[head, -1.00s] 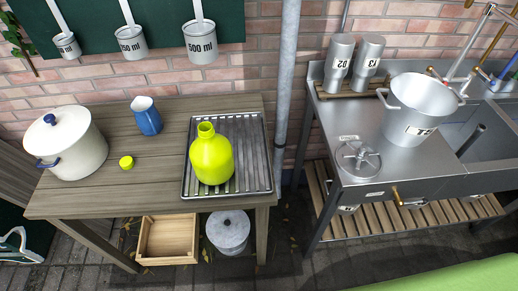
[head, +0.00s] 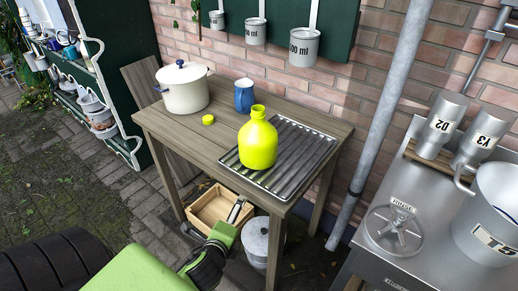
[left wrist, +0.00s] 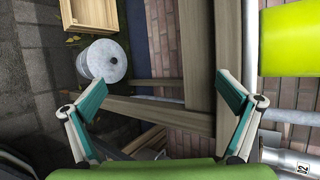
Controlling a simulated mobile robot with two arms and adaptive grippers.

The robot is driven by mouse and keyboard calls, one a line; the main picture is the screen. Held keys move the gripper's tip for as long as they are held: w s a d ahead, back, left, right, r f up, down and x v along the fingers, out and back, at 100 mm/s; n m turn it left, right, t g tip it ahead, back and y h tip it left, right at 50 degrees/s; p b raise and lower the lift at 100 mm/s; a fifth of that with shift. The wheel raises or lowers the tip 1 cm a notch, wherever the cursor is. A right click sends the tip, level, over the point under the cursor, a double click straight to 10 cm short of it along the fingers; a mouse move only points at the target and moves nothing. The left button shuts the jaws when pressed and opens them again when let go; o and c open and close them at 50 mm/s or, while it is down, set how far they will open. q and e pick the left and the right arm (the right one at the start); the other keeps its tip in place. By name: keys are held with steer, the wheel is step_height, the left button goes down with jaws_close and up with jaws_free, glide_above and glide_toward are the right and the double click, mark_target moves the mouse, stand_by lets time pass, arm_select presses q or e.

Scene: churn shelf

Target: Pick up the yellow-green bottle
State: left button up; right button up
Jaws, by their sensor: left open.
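The yellow-green bottle (head: 257,145) stands upright on a ribbed metal drain tray (head: 306,158) at the right end of the wooden table (head: 168,122). A round cap (head: 208,119) of the same colour lies on the table to its left. My left gripper (head: 240,210) is below and in front of the table edge, apart from the bottle. In the left wrist view my left gripper (left wrist: 160,95) is open and empty, and part of the bottle (left wrist: 288,38) shows at the upper right. My right gripper is not in view.
A white pot (head: 183,92) and a blue jug (head: 244,97) stand at the back of the table. A wooden crate (head: 212,207) and grey canister (head: 256,240) are underneath. A metal sink bench with a large pot (head: 490,215) stands at the right.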

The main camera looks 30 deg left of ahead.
arm_select(q)
step_height(320, 180, up, 11)
steer(key=w+a+m+t+y+b, duration=0.1)
steer(key=a+m+t, duration=0.1)
steer(key=m, duration=0.2)
steer(key=m+t+h, duration=0.2)
steer(key=m+t, duration=0.3)
steer(key=m, duration=0.8)
glide_toward(252, 153)
steer(key=w, duration=0.5)
steer(key=w+a+p, duration=0.1)
steer(key=w, duration=0.2)
steer(key=w+a, duration=0.1)
steer(key=w, duration=0.1)
steer(key=shift+w, duration=0.25)
steer(key=w, duration=0.2)
steer(key=w+a+p, duration=0.1)
steer(key=w, duration=0.1)
steer(key=shift+w+a, duration=0.25)
steer(key=shift+w, duration=0.3)
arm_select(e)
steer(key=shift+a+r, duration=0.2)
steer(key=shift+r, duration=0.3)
arm_select(q)
steer(key=shift+c, duration=0.4)
steer(key=c, duration=1.2)
